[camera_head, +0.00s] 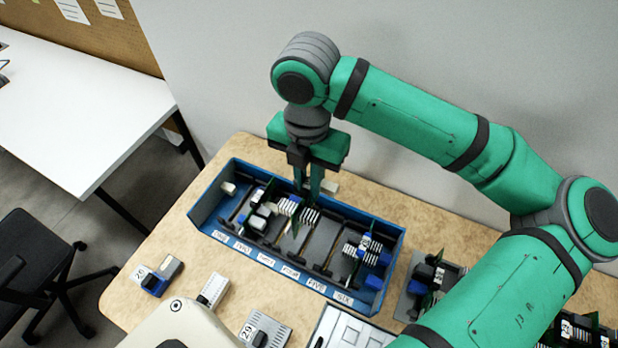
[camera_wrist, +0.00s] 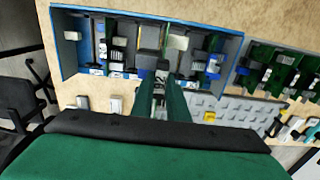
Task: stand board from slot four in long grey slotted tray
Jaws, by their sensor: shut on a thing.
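My gripper (camera_head: 311,194) points down over the back part of the blue compartmented case (camera_head: 211,237). Its two green fingers also show in the wrist view (camera_wrist: 162,90). They are closed on a narrow board, mostly hidden between them; I cannot tell if its lower end is clear of the case. A board with pale fins (camera_head: 309,216) shows just below the fingers. The long grey slotted tray (camera_head: 406,307) stands right of the case, with green boards upright in it. My arm hides part of that tray.
Other boards stand in the case, among them one with blue parts (camera_head: 372,252) at its right end. Small blocks (camera_head: 166,268) lie on the table in front. Bare table shows behind the case.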

